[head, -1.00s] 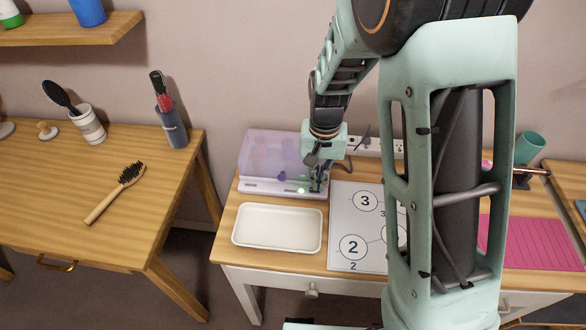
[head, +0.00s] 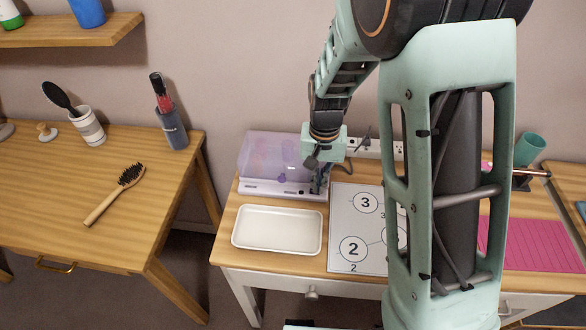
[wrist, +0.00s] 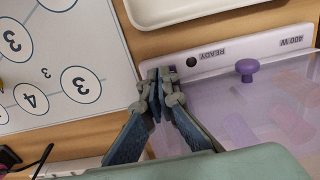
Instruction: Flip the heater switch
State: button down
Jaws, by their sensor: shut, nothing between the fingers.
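The heater (head: 262,188) is a white-based unit with a translucent purple lid, at the back left of the small table. In the wrist view its white front strip (wrist: 262,47) carries the labels "READY" and "400 W", a dark round lamp (wrist: 191,62) and a purple lid knob (wrist: 247,68). My gripper (head: 318,191) is over the right end of that strip. In the wrist view my gripper (wrist: 160,76) is shut and empty, its tips at the strip beside the lamp. The switch is mostly or wholly hidden behind the fingertips, so its position cannot be told.
A white tray (head: 277,248) lies in front of the heater. A numbered board (head: 342,262) lies to its right, and a pink mat (head: 535,245) farther right. A power strip (head: 365,150) is behind. My arm blocks part of the table.

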jog(key=shift+r+p, duration=2.2)
jog(key=shift+r, duration=1.05)
jog(key=shift+f, duration=0.1)
